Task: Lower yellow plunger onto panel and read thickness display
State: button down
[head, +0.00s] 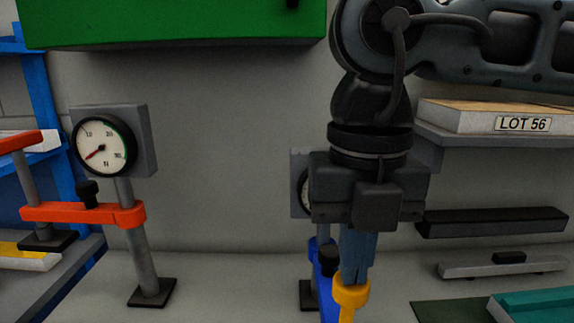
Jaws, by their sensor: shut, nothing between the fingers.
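The yellow plunger (349,298) shows at the bottom edge, right of centre; its lower part is cut off by the frame. It stands beside a blue clamp arm (325,287) with a black knob (329,260). My gripper (353,278) points down with its fingers shut and empty, the tips right at the top of the yellow plunger. I cannot tell whether they touch it. A round dial (304,197) on a grey plate behind my gripper is mostly hidden, so its reading cannot be seen. No panel shows under the plunger in this view.
At left stands a dial gauge (101,147) marked N with an orange clamp arm (75,213). A shelf at right holds a board labelled LOT 56 (475,115). Dark and grey bars (490,222) and a teal block (535,305) lie below it. A green box (170,22) is overhead.

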jog(key=shift+f+b, duration=1.15)
jog(key=shift+f, duration=0.1)
jog(key=shift+r, duration=0.2)
jog(key=shift+r+p, duration=1.05)
jog(key=shift+r, duration=1.9)
